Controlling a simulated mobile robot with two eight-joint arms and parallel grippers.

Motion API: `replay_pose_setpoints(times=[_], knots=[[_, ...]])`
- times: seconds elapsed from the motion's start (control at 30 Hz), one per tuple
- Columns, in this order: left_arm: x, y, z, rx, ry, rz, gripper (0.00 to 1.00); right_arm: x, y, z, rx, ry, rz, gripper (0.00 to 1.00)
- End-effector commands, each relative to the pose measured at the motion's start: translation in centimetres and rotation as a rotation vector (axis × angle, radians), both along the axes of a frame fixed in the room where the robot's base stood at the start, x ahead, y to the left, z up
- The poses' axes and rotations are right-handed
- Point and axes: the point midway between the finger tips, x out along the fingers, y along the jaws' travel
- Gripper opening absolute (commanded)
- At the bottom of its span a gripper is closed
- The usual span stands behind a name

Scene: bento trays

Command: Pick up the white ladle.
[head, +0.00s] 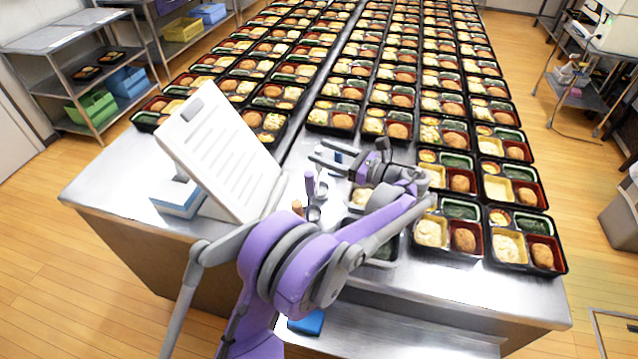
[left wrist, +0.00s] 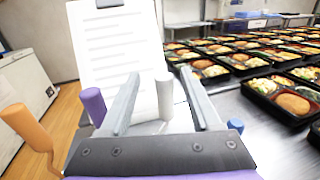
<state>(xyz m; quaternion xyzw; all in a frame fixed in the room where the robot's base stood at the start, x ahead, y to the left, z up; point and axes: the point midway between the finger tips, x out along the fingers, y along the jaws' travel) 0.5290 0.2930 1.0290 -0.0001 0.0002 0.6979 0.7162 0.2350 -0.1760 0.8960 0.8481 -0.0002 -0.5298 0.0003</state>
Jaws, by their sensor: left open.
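My left gripper (head: 318,153) is open above the near part of the steel table, its fingers pointing left. In the left wrist view the open fingers (left wrist: 162,100) frame an upright white handle (left wrist: 165,95), which I take for the white ladle's. The handle shows between them, nearer the right finger; I cannot tell whether it is within their reach. Nothing is gripped. A purple handle (left wrist: 93,106) stands left of the left finger and an orange handle (left wrist: 27,126) is farther left. The white ladle's bowl is hidden. My right gripper is not in view.
A white clipboard (head: 217,150) stands tilted at the left, behind the handles in the wrist view. The purple handle (head: 310,184) also shows below my gripper. Rows of bento trays (head: 533,271) fill the table behind and right. A blue-and-white box (head: 178,197) sits at the left edge.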

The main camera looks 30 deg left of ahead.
Motion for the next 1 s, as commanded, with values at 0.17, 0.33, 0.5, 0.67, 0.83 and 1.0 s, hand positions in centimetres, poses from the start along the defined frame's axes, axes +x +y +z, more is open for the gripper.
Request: replay_pose_setpoints(times=[0.17,0.33,0.5,0.67,0.83,1.0], knots=[[0.2,1.6,0.1,0.000,0.000,0.002,0.64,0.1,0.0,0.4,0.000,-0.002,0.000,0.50],[0.6,4.3,0.1,0.000,0.000,0.003,0.64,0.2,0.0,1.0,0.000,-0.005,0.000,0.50],[0.6,5.2,0.0,0.000,0.000,0.000,0.64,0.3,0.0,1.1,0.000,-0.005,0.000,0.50],[0.6,5.2,-0.1,0.000,0.000,-0.001,0.60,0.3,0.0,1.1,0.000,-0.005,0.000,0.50],[0.6,5.2,-0.1,0.000,0.000,-0.001,0.30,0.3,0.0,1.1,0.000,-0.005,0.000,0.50],[0.6,5.1,-0.1,0.000,0.000,0.000,0.00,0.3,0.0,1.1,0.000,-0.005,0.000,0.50]])
